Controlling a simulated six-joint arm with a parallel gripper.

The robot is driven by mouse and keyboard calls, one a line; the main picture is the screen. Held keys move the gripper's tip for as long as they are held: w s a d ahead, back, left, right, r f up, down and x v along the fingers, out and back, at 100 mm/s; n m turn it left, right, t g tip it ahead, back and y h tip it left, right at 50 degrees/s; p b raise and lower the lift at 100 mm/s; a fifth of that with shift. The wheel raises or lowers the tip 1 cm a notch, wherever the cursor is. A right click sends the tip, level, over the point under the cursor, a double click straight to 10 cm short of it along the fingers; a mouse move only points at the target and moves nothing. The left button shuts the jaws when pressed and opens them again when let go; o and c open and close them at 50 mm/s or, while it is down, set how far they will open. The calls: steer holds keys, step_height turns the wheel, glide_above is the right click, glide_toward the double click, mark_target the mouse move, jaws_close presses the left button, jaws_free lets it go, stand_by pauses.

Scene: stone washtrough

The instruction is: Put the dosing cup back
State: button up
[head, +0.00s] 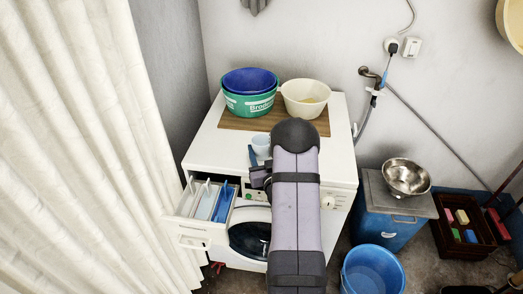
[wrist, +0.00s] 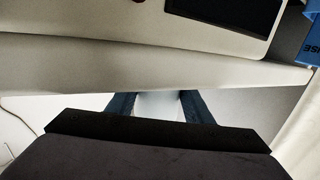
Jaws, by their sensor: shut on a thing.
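The dosing cup (head: 261,142), small and pale, is at my gripper (head: 259,157) over the front part of the washing machine top (head: 205,150). My gripper is shut on the cup; in the wrist view a pale part of the cup (wrist: 158,106) shows between the two dark blue fingers of my gripper (wrist: 157,100). My arm hides part of the machine's front and top. I cannot tell whether the cup touches the top.
The detergent drawer (head: 190,233) is pulled out at the front left, with blue and white compartments. A green basin (head: 248,104) and a cream bowl (head: 307,98) stand on a brown board (head: 235,122) behind. A blue bin (head: 390,222) stands right.

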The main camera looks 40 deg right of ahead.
steer(key=shift+f, duration=0.2)
steer(key=o, duration=1.1)
steer(key=shift+s+r, duration=0.1)
steer(key=shift+r, duration=0.15)
steer(key=b+v, duration=0.2)
steer(key=v, duration=0.9)
steer(key=shift+s+a, duration=0.25)
steer(key=shift+s, duration=0.1)
